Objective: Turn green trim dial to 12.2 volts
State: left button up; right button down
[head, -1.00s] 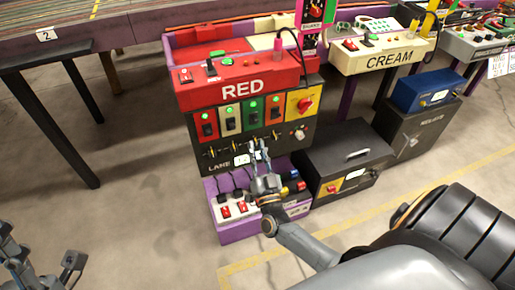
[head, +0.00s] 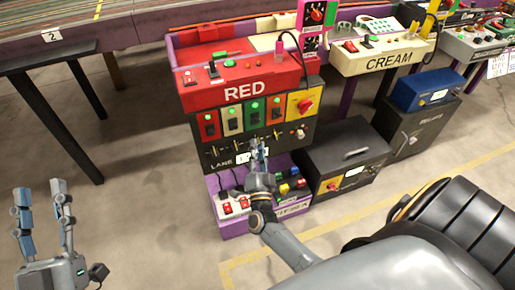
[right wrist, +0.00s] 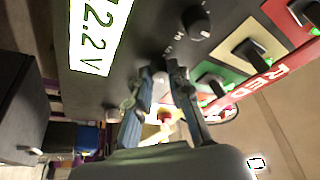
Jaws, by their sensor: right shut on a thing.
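The black RED lane panel (head: 295,146) has a row of small trim dials below its coloured switch plates. My right gripper (head: 259,146) is at the dial under the green plate (head: 251,113). In the right wrist view its fingers (right wrist: 161,78) are shut on that dial, the green trim dial, which they mostly hide. The white display (head: 243,158) beside the gripper is partly readable in the right wrist view (right wrist: 97,35), ending in "2.2V"; its first digit is cut off. My left gripper (head: 44,192) is open and empty at the lower left, away from the panel.
A neighbouring black dial (right wrist: 196,22) sits close to my right fingers. A purple box (head: 234,229) with red switches stands under the panel. A dark case (head: 322,160) stands to its right.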

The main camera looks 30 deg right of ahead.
jog(key=c, duration=1.2)
grip_release()
jog(key=shift+s, duration=0.1)
jog(key=v, duration=1.2)
